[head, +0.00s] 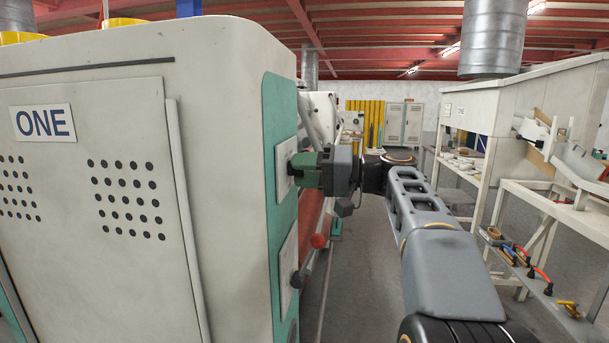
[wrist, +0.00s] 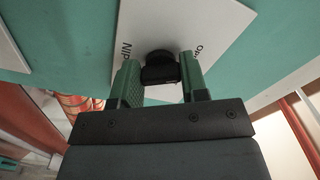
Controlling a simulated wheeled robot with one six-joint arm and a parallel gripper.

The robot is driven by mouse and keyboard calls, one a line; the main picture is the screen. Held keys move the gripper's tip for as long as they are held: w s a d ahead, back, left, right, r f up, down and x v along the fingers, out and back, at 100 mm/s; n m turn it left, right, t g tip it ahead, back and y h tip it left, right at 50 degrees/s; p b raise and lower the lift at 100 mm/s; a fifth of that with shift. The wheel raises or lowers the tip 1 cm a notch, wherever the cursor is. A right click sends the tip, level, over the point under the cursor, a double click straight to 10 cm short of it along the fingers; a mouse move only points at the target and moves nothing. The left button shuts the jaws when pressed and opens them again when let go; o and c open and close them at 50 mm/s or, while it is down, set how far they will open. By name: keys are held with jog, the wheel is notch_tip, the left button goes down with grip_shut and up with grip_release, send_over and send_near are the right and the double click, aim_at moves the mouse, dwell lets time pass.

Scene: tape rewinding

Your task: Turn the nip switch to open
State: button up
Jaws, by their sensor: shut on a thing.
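The nip switch is a round black knob (wrist: 160,68) on a white label plate (wrist: 205,30), and "NIP" and part of another word show on the plate in the wrist view. My gripper (wrist: 161,80) has its green fingers on both sides of the knob and is shut on it. In the head view my gripper (head: 303,170) reaches from the right to the white plate (head: 284,179) on the teal side panel of the machine. The knob is hidden there behind the fingers. The plate looks tilted in the wrist view, and I cannot tell the knob's pointing direction.
The machine marked "ONE" (head: 140,220) fills the left. Below the switch is a second white plate (head: 288,270) with a dark knob. A workbench with tools (head: 530,265) is at the right, with open floor between.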

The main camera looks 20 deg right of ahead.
dwell(0.3)
jog(key=o, duration=0.9)
jog(key=shift+d, duration=0.1)
jog(key=p+v, duration=0.1)
jog(key=v, duration=1.2)
jog(key=shift+s+d, duration=0.25)
